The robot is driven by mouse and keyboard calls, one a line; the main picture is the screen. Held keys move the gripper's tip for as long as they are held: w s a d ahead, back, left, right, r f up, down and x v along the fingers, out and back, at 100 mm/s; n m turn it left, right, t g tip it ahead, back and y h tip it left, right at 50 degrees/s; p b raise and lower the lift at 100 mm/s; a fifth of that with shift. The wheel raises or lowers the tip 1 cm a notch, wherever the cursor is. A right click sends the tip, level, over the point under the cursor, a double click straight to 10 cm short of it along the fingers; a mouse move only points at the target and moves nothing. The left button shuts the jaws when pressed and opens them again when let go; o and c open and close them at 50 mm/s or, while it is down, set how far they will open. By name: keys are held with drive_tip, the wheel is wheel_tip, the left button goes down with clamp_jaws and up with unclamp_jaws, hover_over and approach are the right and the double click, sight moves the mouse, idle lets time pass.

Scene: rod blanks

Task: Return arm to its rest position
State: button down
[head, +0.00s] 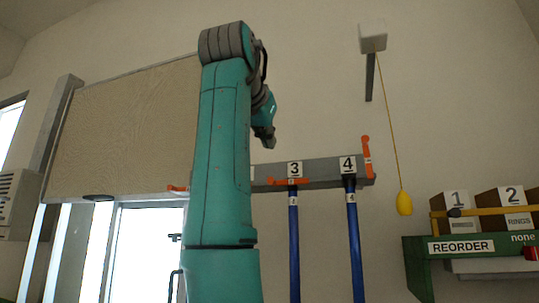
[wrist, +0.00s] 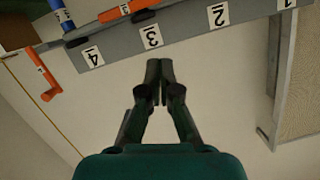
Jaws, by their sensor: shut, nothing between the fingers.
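My teal arm (head: 222,150) stands raised in the middle of the head view, its dark grey elbow joint at the top. The wrist end folds down behind it on the right, and the fingers cannot be made out there. In the wrist view my gripper (wrist: 160,72) is shut and empty, with its fingertips together. It points toward the wall, below the grey rack in that upside-down picture, and no contact shows.
The grey wall rack (head: 325,171) has labels 3 and 4, with blue rods (head: 355,240) hanging below. Its orange latch (head: 366,157) stands upright at the right end. A yellow cord pull (head: 404,203) hangs nearby. A green shelf (head: 418,268) with numbered boxes is at right.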

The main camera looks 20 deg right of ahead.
drive_tip(key=shift+v, duration=2.3)
drive_tip(key=shift+w+a+f, duration=0.1)
drive_tip(key=shift+w+f, duration=0.05)
